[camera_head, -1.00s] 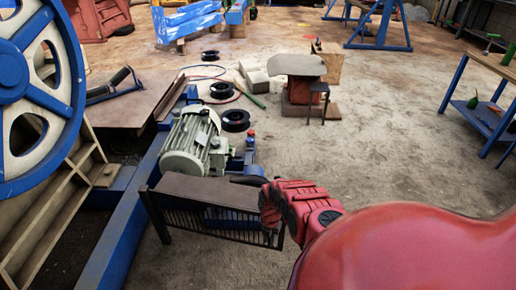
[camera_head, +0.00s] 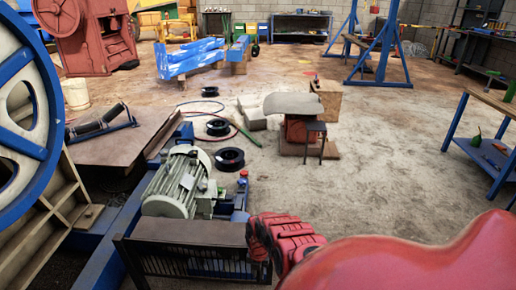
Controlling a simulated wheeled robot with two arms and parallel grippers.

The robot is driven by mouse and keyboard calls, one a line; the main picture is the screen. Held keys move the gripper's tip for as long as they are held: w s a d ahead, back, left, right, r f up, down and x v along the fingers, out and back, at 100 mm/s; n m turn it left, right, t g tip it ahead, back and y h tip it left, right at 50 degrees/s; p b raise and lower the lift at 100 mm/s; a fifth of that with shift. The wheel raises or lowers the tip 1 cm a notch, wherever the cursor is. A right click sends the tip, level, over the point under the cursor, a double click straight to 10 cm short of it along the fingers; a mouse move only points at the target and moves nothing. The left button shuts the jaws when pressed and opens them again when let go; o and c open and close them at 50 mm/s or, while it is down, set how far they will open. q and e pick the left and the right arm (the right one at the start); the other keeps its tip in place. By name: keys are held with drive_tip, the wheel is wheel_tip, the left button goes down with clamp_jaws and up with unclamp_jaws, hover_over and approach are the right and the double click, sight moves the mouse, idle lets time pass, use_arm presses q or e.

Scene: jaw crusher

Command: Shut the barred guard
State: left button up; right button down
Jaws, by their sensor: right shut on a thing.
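The barred guard (camera_head: 190,264) is a dark frame with upright bars under a brown top plate, low in the picture in front of the grey electric motor (camera_head: 177,183). My red and black right gripper (camera_head: 264,246) is at the guard's right end, shut on it. Its fingers and the end of the guard overlap, so the exact grip point is hidden. The lower edge of the guard is near the bottom of the picture. My left gripper is out of view.
A large blue and cream wheel (camera_head: 30,110) stands at the left, beside a blue beam (camera_head: 108,250). The concrete floor to the right is largely clear.

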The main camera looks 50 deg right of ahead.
drive_tip(key=shift+w+d+r, duration=0.3)
drive_tip(key=shift+w+d, duration=0.1)
drive_tip(key=shift+w, duration=0.05)
drive_tip(key=c, duration=0.8)
unclamp_jaws()
drive_tip(key=shift+s, duration=0.1)
drive_tip(key=shift+c, duration=0.2)
wheel_tip(320, 180, up, 17)
drive_tip(key=p, duration=0.7)
drive_tip(key=shift+s+a, duration=0.15)
